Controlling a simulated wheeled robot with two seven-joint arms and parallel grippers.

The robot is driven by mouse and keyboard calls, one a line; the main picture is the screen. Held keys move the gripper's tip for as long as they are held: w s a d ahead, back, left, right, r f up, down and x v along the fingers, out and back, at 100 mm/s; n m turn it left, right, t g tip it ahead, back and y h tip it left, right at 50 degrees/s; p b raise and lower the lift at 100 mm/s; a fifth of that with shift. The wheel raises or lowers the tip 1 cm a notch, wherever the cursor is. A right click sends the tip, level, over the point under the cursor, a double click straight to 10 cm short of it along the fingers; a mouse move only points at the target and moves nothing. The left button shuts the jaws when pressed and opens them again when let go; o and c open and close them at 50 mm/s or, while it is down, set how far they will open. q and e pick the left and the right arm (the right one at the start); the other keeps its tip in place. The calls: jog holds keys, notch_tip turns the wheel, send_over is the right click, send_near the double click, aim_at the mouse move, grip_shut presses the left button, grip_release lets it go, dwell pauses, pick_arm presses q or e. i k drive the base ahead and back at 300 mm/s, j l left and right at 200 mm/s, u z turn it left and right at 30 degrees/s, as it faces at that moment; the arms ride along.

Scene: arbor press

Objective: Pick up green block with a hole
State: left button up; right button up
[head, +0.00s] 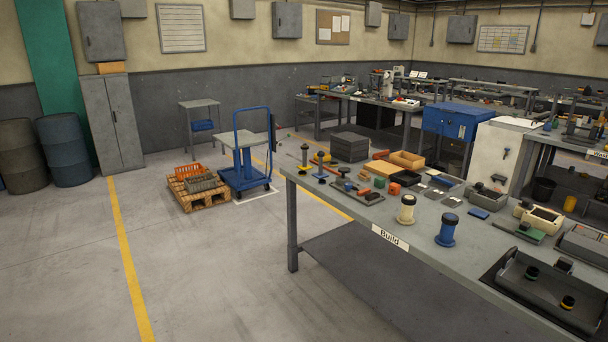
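A small green block (379,182) sits on the workbench labelled Build (465,264), among other small parts near an orange block. It is too small for me to tell whether it has a hole. A dark tray (508,286) at the bench's right end holds small black round parts, one with a green band (531,273) and one with a yellow band (567,303). Neither of my grippers is in view.
A white-and-black spool (406,210) and a blue-and-black one (446,230) stand near the bench's front edge. A pallet with crates (200,196) and a blue cart (245,175) stand left of the bench. The floor at left front is clear.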

aim_at(379, 181)
jog(key=i+j+z, duration=0.3)
jog(key=i+z, duration=0.15)
jog(key=i, duration=0.2)
jog(key=i+j+z, duration=0.5)
jog(key=i+j, duration=0.05)
jog(key=i, duration=0.1)
